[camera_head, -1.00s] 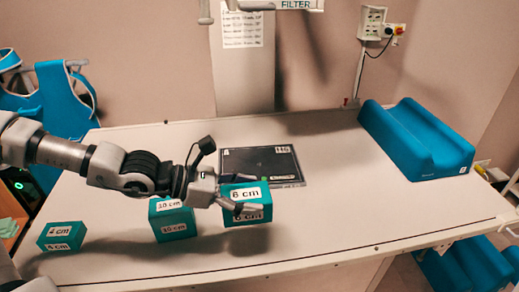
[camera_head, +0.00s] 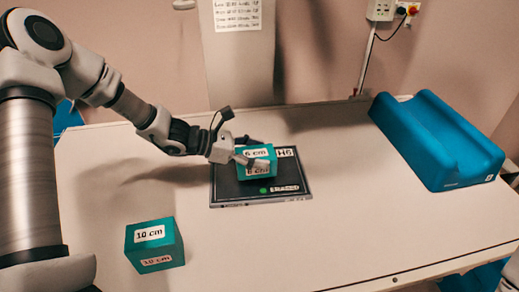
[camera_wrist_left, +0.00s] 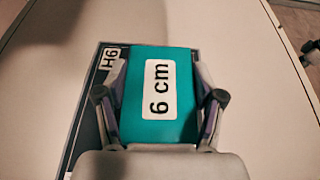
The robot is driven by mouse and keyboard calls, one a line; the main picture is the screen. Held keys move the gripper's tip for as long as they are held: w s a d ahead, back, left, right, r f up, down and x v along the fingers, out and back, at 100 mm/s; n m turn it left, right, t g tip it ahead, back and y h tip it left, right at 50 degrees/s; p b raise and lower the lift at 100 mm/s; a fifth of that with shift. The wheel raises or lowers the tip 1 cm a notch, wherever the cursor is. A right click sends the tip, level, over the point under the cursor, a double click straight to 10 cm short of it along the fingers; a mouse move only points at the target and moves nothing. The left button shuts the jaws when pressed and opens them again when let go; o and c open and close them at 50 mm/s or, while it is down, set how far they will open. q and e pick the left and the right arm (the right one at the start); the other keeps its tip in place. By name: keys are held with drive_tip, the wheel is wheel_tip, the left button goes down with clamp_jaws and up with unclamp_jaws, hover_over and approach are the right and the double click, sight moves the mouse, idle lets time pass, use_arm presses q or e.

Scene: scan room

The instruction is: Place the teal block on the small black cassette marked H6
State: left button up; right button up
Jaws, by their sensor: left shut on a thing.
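The teal block marked 6 cm (camera_head: 257,155) is between the fingers of my left gripper (camera_head: 255,158), which is shut on it. It also shows in the left wrist view (camera_wrist_left: 162,90), with a finger on each side. In the head view the block is over the black cassette marked H6 (camera_head: 225,186), near its middle. I cannot tell whether the block's underside touches the cassette. The H6 label and the cassette's left part (camera_wrist_left: 88,125) show in the left wrist view beside the block. My right gripper is not in view.
A second teal block marked 10 cm (camera_head: 154,246) stands on the table (camera_head: 330,230) at the front left. A large blue grooved cushion (camera_head: 440,140) lies at the right. The table between the cassette and the cushion is clear.

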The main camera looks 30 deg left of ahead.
sight(259, 156)
use_arm(q)
drive_tip(key=w, duration=0.2)
drive_tip(key=shift+w+a, duration=0.35)
drive_tip(key=shift+a, duration=0.05)
wheel_tip(259, 156, down, 3)
drive_tip(key=shift+w+f+p, duration=0.1)
drive_tip(key=shift+f+p, duration=0.1)
drive_tip(key=shift+p, duration=0.3)
drive_tip(key=shift+w+f, duration=0.1)
drive_tip(key=shift+f, duration=0.05)
drive_tip(key=shift+f+b, duration=0.1)
drive_tip(key=shift+b, duration=0.2)
drive_tip(key=o, duration=1.5)
